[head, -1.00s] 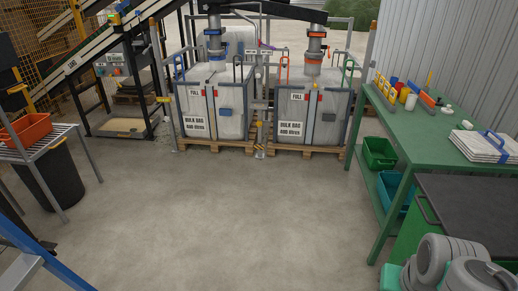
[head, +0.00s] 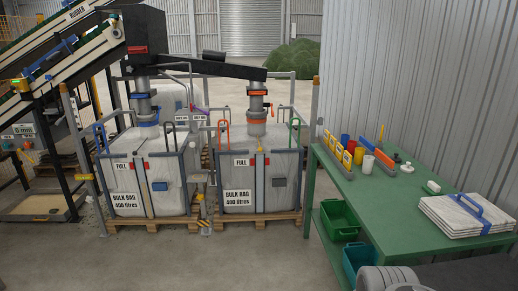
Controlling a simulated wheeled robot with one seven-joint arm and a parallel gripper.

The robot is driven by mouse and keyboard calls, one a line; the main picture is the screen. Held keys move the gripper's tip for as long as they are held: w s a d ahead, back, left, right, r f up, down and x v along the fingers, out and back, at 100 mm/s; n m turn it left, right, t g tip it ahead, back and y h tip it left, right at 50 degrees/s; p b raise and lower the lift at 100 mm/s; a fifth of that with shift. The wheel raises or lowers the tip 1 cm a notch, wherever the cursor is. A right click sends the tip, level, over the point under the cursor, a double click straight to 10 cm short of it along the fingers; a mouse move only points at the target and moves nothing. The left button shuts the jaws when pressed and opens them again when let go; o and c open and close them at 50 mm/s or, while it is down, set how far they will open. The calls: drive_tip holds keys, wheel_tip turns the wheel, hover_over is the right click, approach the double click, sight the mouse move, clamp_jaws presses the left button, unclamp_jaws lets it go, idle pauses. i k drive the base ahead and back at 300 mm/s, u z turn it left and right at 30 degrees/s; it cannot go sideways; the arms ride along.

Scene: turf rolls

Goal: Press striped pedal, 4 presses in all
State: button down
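A small yellow-and-dark pedal (head: 205,226) sits low at floor level between the two bulk bags, at the foot of a grey post. It is small in the head view, and I cannot make out its stripes clearly or whether it is pressed down. My gripper is not in view. Only a grey rounded part of my own arm shows at the bottom right edge.
Two full white bulk bags, left (head: 150,185) and right (head: 252,180), stand on wooden pallets under filling spouts. A green workbench (head: 400,215) stands at the right, with a green bin (head: 339,220) beneath it. The concrete floor (head: 200,262) in front is clear.

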sight(203, 223)
drive_tip(key=u, duration=0.3)
drive_tip(key=i, duration=2.5)
drive_tip(key=u, duration=1.2)
drive_tip(key=i, duration=2)
drive_tip(key=u, duration=1.3)
drive_tip(key=i, duration=0.5)
drive_tip(key=u, duration=0.1)
